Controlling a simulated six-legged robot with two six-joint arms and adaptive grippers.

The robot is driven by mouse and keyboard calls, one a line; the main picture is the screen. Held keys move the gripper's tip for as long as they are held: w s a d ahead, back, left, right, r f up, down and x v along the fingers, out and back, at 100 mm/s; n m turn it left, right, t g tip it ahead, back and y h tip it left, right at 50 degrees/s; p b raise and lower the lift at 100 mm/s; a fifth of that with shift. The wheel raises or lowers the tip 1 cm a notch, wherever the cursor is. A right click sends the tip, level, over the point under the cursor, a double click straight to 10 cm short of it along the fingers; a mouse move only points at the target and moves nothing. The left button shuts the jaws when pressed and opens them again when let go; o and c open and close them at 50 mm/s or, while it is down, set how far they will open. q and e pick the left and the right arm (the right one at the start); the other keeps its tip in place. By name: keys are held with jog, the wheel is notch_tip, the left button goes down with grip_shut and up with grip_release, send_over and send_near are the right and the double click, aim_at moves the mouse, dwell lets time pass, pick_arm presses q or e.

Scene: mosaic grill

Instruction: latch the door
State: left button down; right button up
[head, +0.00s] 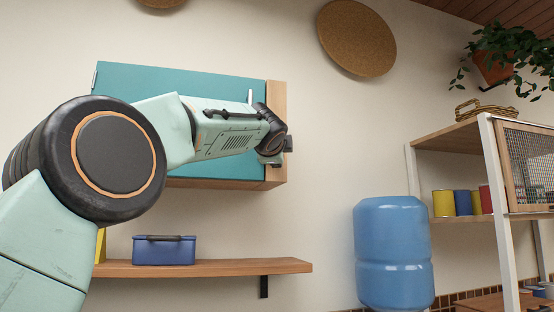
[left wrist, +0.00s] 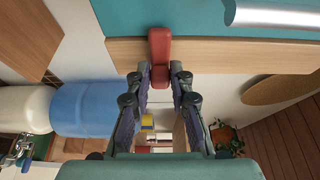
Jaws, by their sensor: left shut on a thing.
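The teal door (head: 180,82) covers the front of a wall cabinet with a wooden side (head: 277,95). It looks closed. A pale metal handle (head: 250,96) stands near its right edge; the handle also shows in the left wrist view (left wrist: 272,14). In that view a red latch (left wrist: 160,48) lies across the wooden frame (left wrist: 220,55), and its far end seems to overlap the edge of the teal door (left wrist: 190,18). My left gripper (left wrist: 160,74) is shut on the near end of the latch. In the head view my arm hides the latch.
A wooden shelf (head: 225,267) with a blue box (head: 164,250) is below the cabinet. A blue water bottle (head: 393,255) and a rack (head: 497,170) with cans stand to the right.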

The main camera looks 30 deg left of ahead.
pick_arm(q)
jog(key=shift+w+f, duration=0.1)
jog(key=shift+f, duration=0.3)
jog(key=c, duration=1.6)
grip_release()
jog(key=o, duration=0.4)
jog(key=shift+s+r, duration=0.3)
jog(key=shift+s, duration=0.1)
jog(key=shift+w, duration=0.15)
jog(key=shift+w, duration=0.1)
